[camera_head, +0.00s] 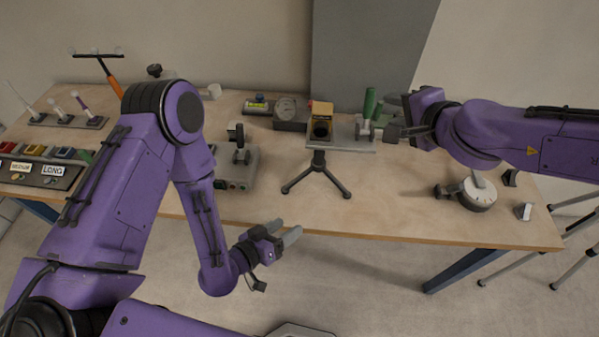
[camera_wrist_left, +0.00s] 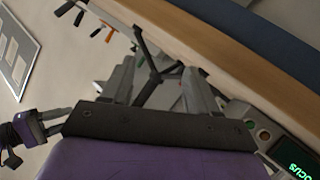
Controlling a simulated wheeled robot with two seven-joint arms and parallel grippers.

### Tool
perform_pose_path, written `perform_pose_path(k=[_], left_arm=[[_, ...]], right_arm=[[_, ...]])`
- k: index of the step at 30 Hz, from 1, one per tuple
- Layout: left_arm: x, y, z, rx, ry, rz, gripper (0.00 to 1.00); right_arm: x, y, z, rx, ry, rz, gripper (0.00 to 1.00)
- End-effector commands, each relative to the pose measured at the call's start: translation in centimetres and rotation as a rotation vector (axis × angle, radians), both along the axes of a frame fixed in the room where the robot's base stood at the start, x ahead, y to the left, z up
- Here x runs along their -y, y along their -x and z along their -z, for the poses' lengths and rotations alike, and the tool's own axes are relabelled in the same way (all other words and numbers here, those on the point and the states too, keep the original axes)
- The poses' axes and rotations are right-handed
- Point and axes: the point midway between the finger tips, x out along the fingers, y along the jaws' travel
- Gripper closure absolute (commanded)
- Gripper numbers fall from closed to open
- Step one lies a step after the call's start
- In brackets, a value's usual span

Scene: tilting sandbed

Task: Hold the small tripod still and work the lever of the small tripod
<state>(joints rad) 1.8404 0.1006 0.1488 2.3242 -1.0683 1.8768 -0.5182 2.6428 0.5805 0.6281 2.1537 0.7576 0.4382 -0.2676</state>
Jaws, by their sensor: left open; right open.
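The small tripod (camera_head: 318,176) stands upright on black splayed legs near the table's front edge. A yellow-and-black boxy part (camera_head: 321,122) shows at its top; I cannot tell whether it is joined to the tripod. No lever on the tripod is clear. My left gripper (camera_head: 288,231) is open and empty, in front of the table edge, below and left of the tripod. In the left wrist view the tripod's dark legs (camera_wrist_left: 152,66) show beyond and between the open fingers.
A grey box with a black knob (camera_head: 236,170) stands left of the tripod. A round white dial (camera_head: 478,194) sits at the right. A gauge (camera_head: 288,112) stands behind.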

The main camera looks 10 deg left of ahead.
Motion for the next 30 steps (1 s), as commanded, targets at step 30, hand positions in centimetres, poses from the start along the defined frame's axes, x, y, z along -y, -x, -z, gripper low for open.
perform_pose_path(k=[30], left_arm=[[4.4,-20.0,-9.8,0.516,-0.276,-0.11,0.41]], right_arm=[[0.0,0.0,0.0,0.0,0.0,0.0,0.57]])
